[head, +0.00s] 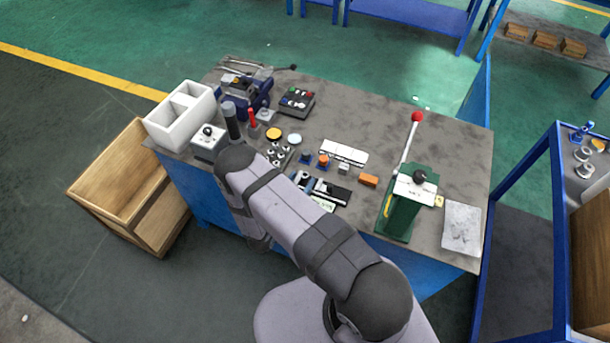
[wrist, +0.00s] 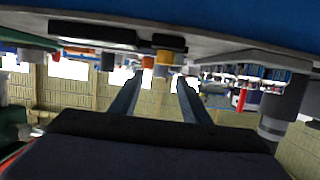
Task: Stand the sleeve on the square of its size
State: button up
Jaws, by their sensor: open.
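My gripper (wrist: 158,82) is open in the wrist view, its two dark fingers apart with nothing held between them. In the head view my arm hides it. A white strip marked in squares (head: 343,151) lies on the workbench in the head view. In front of it stand a dark blue round piece (head: 305,158) and an orange and blue round piece (head: 323,161). I cannot tell which piece is the sleeve.
The bench's back right is clear. The wrist view looks upside down.

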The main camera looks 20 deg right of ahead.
jog(key=shift+w+d+f, duration=0.25)
jog(key=shift+w+d, duration=0.2)
grip_shut()
jog(key=shift+r, duration=0.25)
notch_tip(320, 180, up, 10)
jog(key=b, duration=0.1)
jog(key=shift+f+b, duration=0.25)
jog(key=shift+b, duration=0.1)
dwell(0.3)
